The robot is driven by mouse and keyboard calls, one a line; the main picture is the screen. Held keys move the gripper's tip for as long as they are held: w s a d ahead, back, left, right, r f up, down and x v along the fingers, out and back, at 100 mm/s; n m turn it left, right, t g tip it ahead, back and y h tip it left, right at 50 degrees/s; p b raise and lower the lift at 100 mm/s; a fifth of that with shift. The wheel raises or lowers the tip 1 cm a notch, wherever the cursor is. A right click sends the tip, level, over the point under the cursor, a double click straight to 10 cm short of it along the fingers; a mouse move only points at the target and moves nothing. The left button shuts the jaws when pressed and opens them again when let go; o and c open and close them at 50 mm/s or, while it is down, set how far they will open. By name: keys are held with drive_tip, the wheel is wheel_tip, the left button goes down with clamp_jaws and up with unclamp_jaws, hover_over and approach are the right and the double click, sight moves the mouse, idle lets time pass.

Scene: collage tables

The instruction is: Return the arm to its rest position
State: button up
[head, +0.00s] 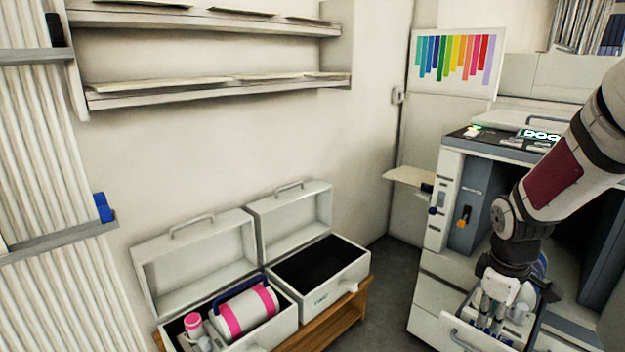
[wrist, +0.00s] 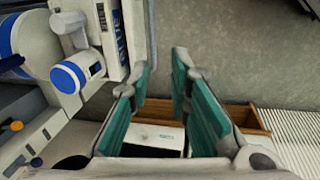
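My arm (head: 567,165) reaches in from the upper right of the head view, bent down at the wrist. My gripper (wrist: 163,66) shows in the wrist view with its two teal-padded fingers apart and nothing between them. Grey floor and part of a wooden bench show beyond the fingers. In the head view the arm's end is in front of the large grey and white machine (head: 432,285), over its pulled-out drawer (head: 462,333). The fingertips are hard to make out there against the white objects in the drawer.
Two open-lidded white cases stand on a low wooden bench (head: 335,327). The left case (head: 283,330) holds pink-and-white cylinders; the right case (head: 345,275) has a dark interior. Wall shelves (head: 220,92) hang above. A narrow strip of floor (head: 388,285) is clear between bench and machine.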

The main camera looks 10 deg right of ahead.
drive_tip(key=s+a+r+m, duration=0.2)
drive_tip(key=s+a+r, duration=0.3)
drive_tip(key=a+r, duration=0.25)
drive_tip(key=s+a+r+m+y, duration=0.1)
drive_tip(key=s+a+r+m, duration=0.25)
drive_tip(key=s+a, duration=0.55)
drive_tip(key=s+a+r+m+y, duration=0.15)
drive_tip(key=s+a+r, duration=0.25)
drive_tip(key=s, duration=0.8)
wheel_tip(320, 180, up, 28)
drive_tip(key=t+p, duration=0.3)
drive_tip(key=p, duration=2.3)
drive_tip(key=shift+s, duration=0.15)
drive_tip(key=shift+d+f+h, duration=0.1)
drive_tip(key=shift+d+h, duration=0.1)
drive_tip(key=shift+h, duration=0.05)
